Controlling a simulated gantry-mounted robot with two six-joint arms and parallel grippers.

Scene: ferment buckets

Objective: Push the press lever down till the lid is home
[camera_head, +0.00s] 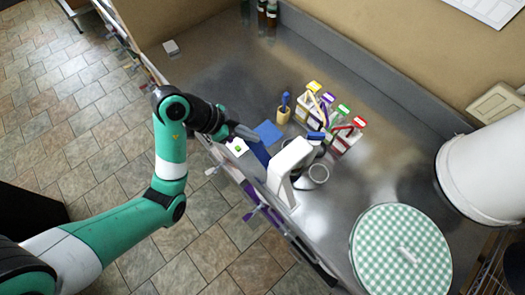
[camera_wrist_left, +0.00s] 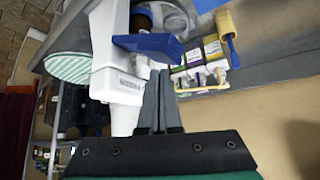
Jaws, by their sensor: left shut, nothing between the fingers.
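The white press (camera_head: 292,155) stands at the front edge of the steel counter; its white body (camera_wrist_left: 110,50) fills the upper left of the left wrist view. Its blue lever (camera_head: 259,152) slopes out from the press towards my left gripper (camera_head: 252,137). In the left wrist view the lever (camera_wrist_left: 150,45) lies just beyond the fingertips (camera_wrist_left: 158,74). The fingers are shut and empty, close to the lever; I cannot tell whether they touch it. The lid and how it sits are hidden by the press. My right gripper is not in view.
A rack of small colour-topped bottles (camera_head: 331,113) stands behind the press. A wooden holder with a blue-handled tool (camera_head: 284,110) and a blue square (camera_head: 268,132) are nearby. A round container (camera_head: 318,174) sits beside the press. A green checked round cover (camera_head: 400,250) lies right. The left counter is mostly clear.

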